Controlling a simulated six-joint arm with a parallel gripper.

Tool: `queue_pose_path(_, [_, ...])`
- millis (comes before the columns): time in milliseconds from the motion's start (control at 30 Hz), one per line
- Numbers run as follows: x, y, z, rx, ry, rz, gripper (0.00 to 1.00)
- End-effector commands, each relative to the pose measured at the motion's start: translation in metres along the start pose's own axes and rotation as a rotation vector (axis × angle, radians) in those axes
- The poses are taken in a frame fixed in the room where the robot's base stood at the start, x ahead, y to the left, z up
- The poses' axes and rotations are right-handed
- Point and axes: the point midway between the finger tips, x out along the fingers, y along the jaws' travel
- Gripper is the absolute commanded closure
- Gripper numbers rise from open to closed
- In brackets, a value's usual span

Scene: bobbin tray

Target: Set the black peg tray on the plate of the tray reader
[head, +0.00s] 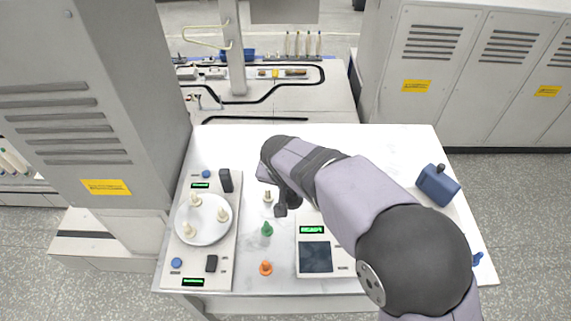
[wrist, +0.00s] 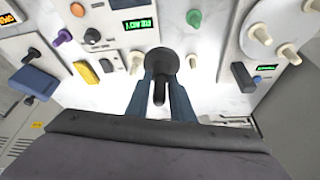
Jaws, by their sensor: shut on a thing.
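My gripper (wrist: 160,92) shows in the wrist view, its two blue fingers shut on the black peg tray (wrist: 162,61). The tray looks like a dark round disc with an upright black post between the fingers. In the head view my arm hides much of it, and I cannot tell the tray from the dark parts of my wrist. A panel with a green READY display (head: 312,229) and a dark square (head: 316,257) stands to the right of my gripper. The READY display also shows in the wrist view (wrist: 138,25). I cannot tell whether the dark square is the reader's plate.
A left panel (head: 180,240) bears a white round plate (head: 205,234) with several cream pegs. A green peg (head: 266,230), an orange peg (head: 265,267) and a cream peg (head: 268,197) stand between the panels. A blue box (head: 437,185) sits at the right. White tabletop behind is clear.

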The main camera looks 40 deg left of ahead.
Motion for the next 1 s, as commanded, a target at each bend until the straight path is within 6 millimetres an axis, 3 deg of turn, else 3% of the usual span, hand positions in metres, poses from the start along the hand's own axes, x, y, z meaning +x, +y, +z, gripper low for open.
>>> queue_pose_path(200, [0.013, 0.041, 0.05, 0.15, -0.004, 0.067, 1.0])
queue_pose_path(500, [0.034, 0.087, 0.1, 0.452, -0.002, 0.193, 1.0])
queue_pose_path(667, [0.041, 0.098, 0.111, 0.678, 0.0, 0.284, 1.0])
queue_pose_path(1000, [0.042, 0.093, 0.106, 0.991, 0.0, 0.412, 1.0])
